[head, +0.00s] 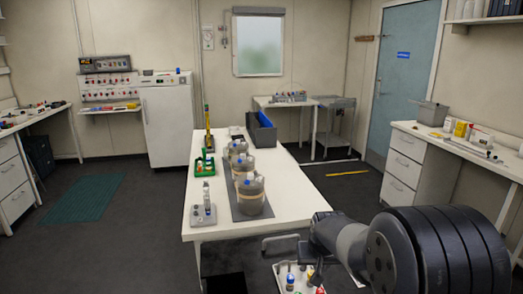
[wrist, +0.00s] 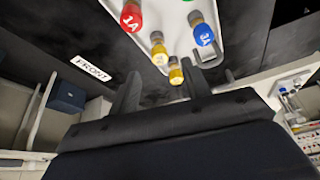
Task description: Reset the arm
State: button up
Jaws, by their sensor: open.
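My arm (head: 400,250) reaches in from the lower right of the head view, in front of the white table. My gripper (wrist: 162,82) shows in the wrist view with its two dark fingers apart and nothing held between them. Beyond the fingers is a pale tray (wrist: 178,35) with colour-capped bottles: a red cap marked 1A (wrist: 131,17), a blue cap marked 3A (wrist: 203,34) and yellow caps (wrist: 176,75). The tray also shows at the bottom edge of the head view (head: 281,268), partly hidden by my arm. I cannot tell the exact gap between fingers and bottles.
A drawer bench (head: 404,165) stands right. Floor to the left is clear around a green mat (head: 82,198).

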aim_at(312, 272)
jog(key=x, duration=0.6)
jog(key=shift+w+f+p, duration=0.15)
jog(key=shift+f+p, duration=0.05)
jog(key=shift+p, duration=0.1)
jog(key=shift+r, duration=0.25)
